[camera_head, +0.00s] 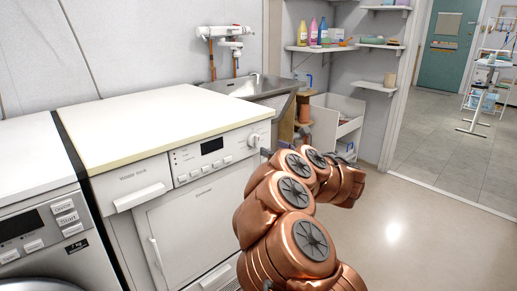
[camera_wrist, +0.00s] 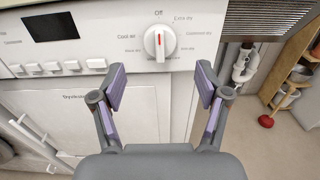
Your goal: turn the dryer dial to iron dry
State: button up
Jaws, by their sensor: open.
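The dryer dial (camera_wrist: 160,43) is a round white knob with a red mark pointing straight up at "Off". Small labels ring it: "Cool air" at left, faint ones at upper right and right, and one at lower right that looks like "Iron dry" (camera_wrist: 181,57). In the head view the dial (camera_head: 253,140) sits at the right end of the white dryer's (camera_head: 195,210) panel. My gripper (camera_wrist: 160,78) is open and empty, its fingers spread either side of the dial's line and just below it in the wrist view. In the head view my arm hides most of the gripper.
A dark display (camera_wrist: 50,27) and a row of white buttons (camera_wrist: 60,67) lie left of the dial. A washer (camera_head: 40,230) stands at left. A metal sink (camera_head: 250,87) and shelves (camera_head: 335,47) are behind. The floor at right (camera_head: 430,225) is clear.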

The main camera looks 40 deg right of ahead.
aim_at(259, 141)
jog(key=shift+w+b, duration=0.55)
jog(key=shift+w, duration=3.3)
jog(key=shift+c, duration=0.4)
jog(key=shift+r, duration=0.1)
jog(key=c, duration=1)
